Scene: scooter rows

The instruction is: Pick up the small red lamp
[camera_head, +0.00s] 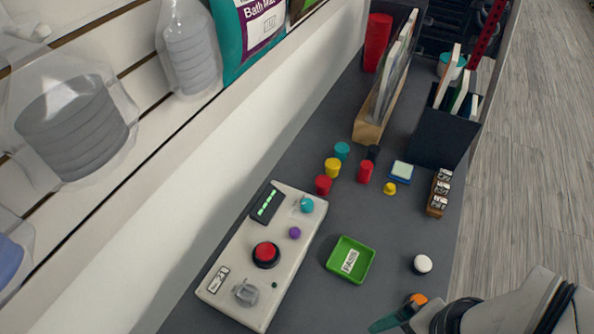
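Two small red cylinders stand on the dark grey bench top, and I cannot tell for certain which is the small red lamp. One red cylinder (323,185) stands in front of a yellow cylinder (333,168) and a teal cylinder (342,150). The other red cylinder (366,172) stands to the right, in front of a black cylinder (373,153). My gripper (394,318) is at the bottom edge, well apart from both red cylinders. A teal part shows at its tip, and its fingers are too unclear to tell open from shut.
A control box (240,285) with a red button lies left. A green tray (339,273), a white knob (423,264) and an orange piece (417,298) are nearer my gripper. A blue-and-white block (401,173) and a yellow piece (390,188) stand right of the red cylinders.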

